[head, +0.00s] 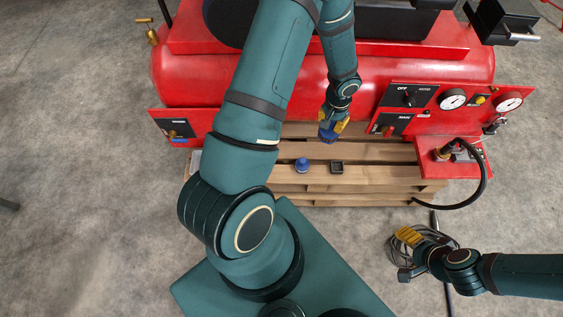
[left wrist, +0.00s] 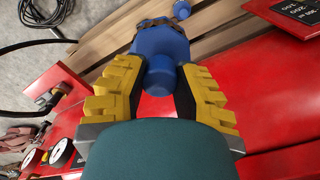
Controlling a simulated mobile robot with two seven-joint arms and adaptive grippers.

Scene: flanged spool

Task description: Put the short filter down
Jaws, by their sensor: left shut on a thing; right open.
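My left gripper (head: 334,125) is shut on a blue filter (head: 327,137), held above the pallet in front of the red tank. In the left wrist view the blue filter (left wrist: 160,45) sits between the yellow-padded fingers (left wrist: 158,88); its rounded narrow end faces the camera and a dark rim shows at its far end. A second blue piece (head: 302,165) stands on the pallet, left of a small black square holder (head: 337,167); this piece also shows in the left wrist view (left wrist: 181,10). My right gripper (head: 402,256) is open and empty at the lower right.
The wooden pallet (head: 390,172) has bare planks around the blue piece and black holder. The red compressor tank (head: 200,75) and its panel with gauges (head: 452,99) stand close behind. A black hose (head: 484,185) loops at the right. Coiled cable lies near my right gripper.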

